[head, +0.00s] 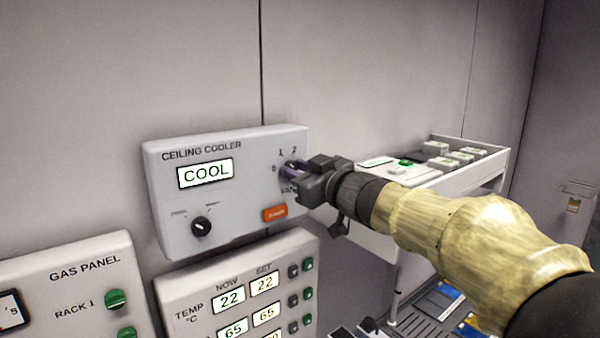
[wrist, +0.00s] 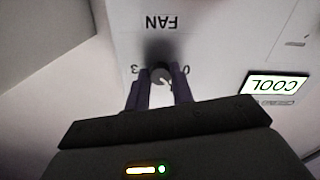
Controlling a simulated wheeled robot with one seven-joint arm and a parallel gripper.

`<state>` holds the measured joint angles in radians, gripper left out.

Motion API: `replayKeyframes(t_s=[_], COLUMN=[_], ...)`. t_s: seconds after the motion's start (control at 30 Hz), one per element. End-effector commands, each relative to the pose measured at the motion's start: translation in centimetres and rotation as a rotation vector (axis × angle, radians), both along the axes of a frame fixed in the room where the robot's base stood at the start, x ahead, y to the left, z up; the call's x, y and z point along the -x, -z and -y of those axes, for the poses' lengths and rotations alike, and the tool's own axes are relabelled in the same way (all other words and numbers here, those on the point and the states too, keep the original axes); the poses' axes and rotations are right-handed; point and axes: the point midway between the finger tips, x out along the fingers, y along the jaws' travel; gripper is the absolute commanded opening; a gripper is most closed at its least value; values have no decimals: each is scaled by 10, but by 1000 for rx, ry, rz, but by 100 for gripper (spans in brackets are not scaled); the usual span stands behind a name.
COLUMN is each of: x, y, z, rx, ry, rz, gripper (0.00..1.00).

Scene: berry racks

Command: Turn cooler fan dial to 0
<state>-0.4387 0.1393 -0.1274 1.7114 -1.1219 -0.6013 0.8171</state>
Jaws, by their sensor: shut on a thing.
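The ceiling cooler panel (head: 240,150) is a light grey box on the wall in the head view, with a display reading COOL (head: 205,173). My gripper (head: 292,171) is at its right side, with its dark purple fingers shut on the fan dial. In the upside-down wrist view the round grey fan dial (wrist: 160,75) sits between the fingertips of my gripper (wrist: 158,88), below the word FAN. A 0 shows right of the dial and a 3 left. A small pale mark on the dial seems to point to lower right, away from the 0. The head view hides most of the dial.
A black mode knob (head: 201,227) and an orange button (head: 275,213) are on the same panel. A temperature panel (head: 235,290) and a gas panel (head: 75,285) sit below. A white trolley (head: 465,170) carrying small boxes stands right, behind my arm.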

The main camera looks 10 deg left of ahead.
Motion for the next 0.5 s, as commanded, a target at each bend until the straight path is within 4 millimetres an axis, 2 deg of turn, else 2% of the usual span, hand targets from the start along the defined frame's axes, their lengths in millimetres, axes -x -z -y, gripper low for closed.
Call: replayKeyframes(t_s=[0.5], x=[-2], y=[1], z=[3], rx=[319], ry=[5], rz=[360], gripper=[0])
